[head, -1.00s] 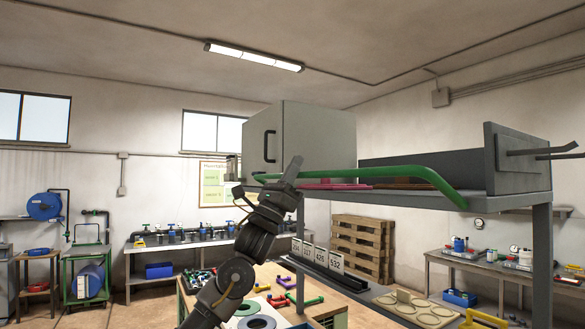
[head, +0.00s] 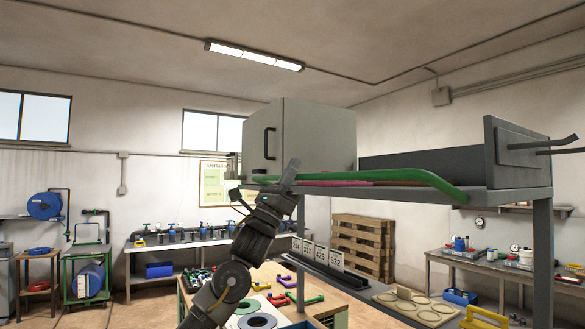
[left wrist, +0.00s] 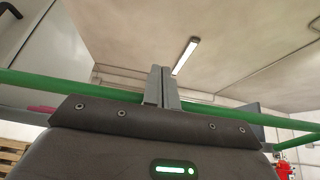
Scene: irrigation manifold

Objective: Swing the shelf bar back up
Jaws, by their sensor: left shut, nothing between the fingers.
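The green shelf bar (head: 385,174) runs along the front of the upper shelf (head: 400,193), just above its front edge. Its right end bends down towards the shelf's right corner. My left gripper (head: 291,168) is at the bar's left part, in front of the grey cabinet. Its fingers are shut with nothing between them. In the left wrist view the shut fingers (left wrist: 161,86) point up and the bar (left wrist: 60,84) passes across behind them. I cannot tell whether they touch it. My right gripper is not in view.
The grey cabinet (head: 315,135) stands at the shelf's left. A dark bracket with prongs (head: 515,150) closes the right end. A pink item (head: 335,184) lies on the shelf behind the bar. Below are number cards (head: 335,260) and a worktable (head: 340,308).

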